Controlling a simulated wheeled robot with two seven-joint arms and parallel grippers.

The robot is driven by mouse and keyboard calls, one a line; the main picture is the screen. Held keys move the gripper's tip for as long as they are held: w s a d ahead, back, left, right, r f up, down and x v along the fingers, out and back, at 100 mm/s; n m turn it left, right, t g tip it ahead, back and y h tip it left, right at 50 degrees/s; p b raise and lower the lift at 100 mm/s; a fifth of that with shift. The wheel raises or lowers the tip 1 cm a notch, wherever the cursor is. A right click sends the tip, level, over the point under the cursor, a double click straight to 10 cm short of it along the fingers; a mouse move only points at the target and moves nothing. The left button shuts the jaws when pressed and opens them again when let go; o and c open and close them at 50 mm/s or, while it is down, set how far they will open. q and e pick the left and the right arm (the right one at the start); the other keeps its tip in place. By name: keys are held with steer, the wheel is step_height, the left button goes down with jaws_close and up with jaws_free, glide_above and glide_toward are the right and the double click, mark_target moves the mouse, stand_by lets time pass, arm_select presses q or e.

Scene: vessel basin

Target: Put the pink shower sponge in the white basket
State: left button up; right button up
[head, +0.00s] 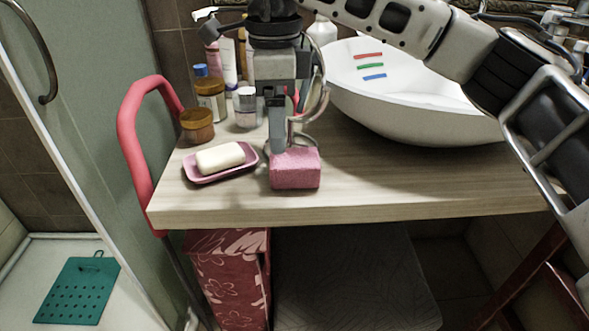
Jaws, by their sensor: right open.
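The pink shower sponge (295,171) is a small block lying on the wooden counter near its front edge, right of the soap dish. My right gripper (287,143) points down directly over the sponge with its jaws open. One finger reaches down to the sponge's back left top edge; whether it touches cannot be told. The gripper hides part of the sponge's back. My left gripper is out of view. No white basket can be made out in this view.
A white vessel basin (420,108) stands right on the counter (400,185). A pink dish (215,176) with a soap bar (220,157) sits left of the sponge. Bottles and jars, including a brown jar (197,127), stand behind. A red rail (130,130) borders the left edge.

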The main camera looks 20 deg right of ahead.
mark_target(282, 157)
steer(key=shift+d+f, duration=0.15)
steer(key=shift+f, duration=1.4)
steer(key=shift+d+f, duration=0.15)
steer(key=shift+f, duration=1.4)
steer(key=c, duration=1.1)
steer(key=shift+r, duration=0.25)
